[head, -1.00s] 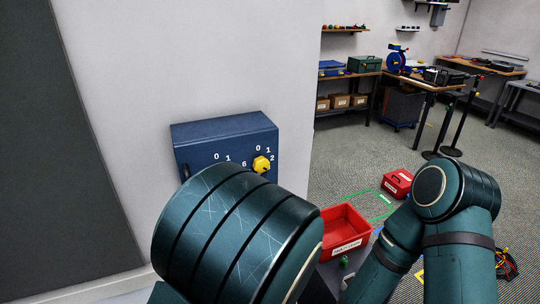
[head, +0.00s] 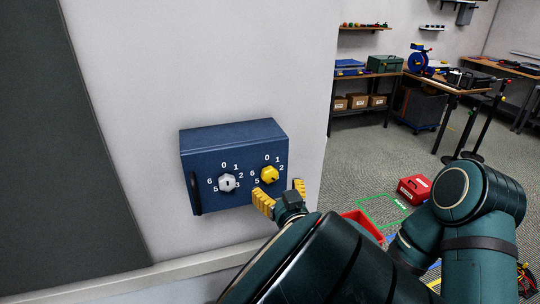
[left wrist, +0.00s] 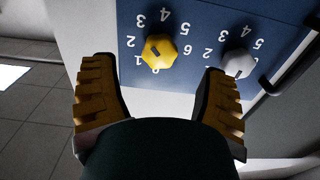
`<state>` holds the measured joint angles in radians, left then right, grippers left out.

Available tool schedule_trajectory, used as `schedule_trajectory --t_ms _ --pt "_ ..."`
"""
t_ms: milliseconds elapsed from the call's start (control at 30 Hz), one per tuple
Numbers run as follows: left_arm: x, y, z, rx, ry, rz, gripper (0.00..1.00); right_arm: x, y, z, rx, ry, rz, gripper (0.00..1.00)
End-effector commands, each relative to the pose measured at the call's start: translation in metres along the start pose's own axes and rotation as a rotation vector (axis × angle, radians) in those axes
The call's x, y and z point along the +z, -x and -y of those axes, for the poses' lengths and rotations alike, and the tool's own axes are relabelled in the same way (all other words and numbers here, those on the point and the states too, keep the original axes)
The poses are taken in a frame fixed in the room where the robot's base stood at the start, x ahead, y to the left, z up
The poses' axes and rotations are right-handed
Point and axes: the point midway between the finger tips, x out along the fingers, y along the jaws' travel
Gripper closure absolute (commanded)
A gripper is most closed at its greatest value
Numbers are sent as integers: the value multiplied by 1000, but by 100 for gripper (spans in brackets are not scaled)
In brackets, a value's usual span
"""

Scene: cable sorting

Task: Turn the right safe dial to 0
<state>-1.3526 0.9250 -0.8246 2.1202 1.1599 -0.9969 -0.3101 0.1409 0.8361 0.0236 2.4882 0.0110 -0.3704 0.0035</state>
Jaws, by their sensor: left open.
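The blue safe box (head: 215,140) is fixed to the wall and carries two numbered dials. The right dial is a yellow knob (head: 269,175); the left dial is a grey-white knob (head: 227,183). The yellow knob has a small dark mark, off toward its lower right in the head view; I cannot tell its exact number. My left gripper (head: 281,195) is open, its yellow fingers just below the yellow knob. The left wrist view is turned over: the yellow knob (left wrist: 160,50) lies beyond and between the open fingers (left wrist: 162,95), apart from them. My right gripper is out of view.
A dark handle (head: 194,192) is on the safe's left side. A red bin (head: 362,224) is partly hidden behind my arm. Another red box (head: 414,189) lies on the floor at right. Workbenches with tools stand at the back.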

Motion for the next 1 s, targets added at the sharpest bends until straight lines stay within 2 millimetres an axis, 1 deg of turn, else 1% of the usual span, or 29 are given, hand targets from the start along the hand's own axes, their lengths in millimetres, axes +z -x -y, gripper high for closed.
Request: schedule_trajectory --t_ms 33,100,200,300,500,767,800,867,900,933,967,1000 --pt "2 -11 1 -4 1 -1 26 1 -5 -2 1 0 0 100" --pt "2 -23 0 -2 1 -1 26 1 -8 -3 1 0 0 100" --pt "1 -38 0 -2 0 -1 26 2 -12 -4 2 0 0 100" --pt "1 -49 0 -1 -1 0 26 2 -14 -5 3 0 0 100" --pt "0 -59 0 0 -1 1 26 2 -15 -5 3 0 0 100" --pt "0 -59 0 0 -1 1 25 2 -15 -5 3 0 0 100" --pt "0 -59 0 0 -1 1 39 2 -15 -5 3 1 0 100" --pt "0 -59 0 0 -1 1 60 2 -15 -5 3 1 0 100" --pt "0 -59 0 0 -1 1 74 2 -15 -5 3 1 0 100" --pt "0 -59 0 0 -1 1 85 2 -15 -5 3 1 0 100" --pt "0 -59 0 0 -1 1 94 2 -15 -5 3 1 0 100" --pt "0 -59 0 0 -1 1 95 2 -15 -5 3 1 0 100"
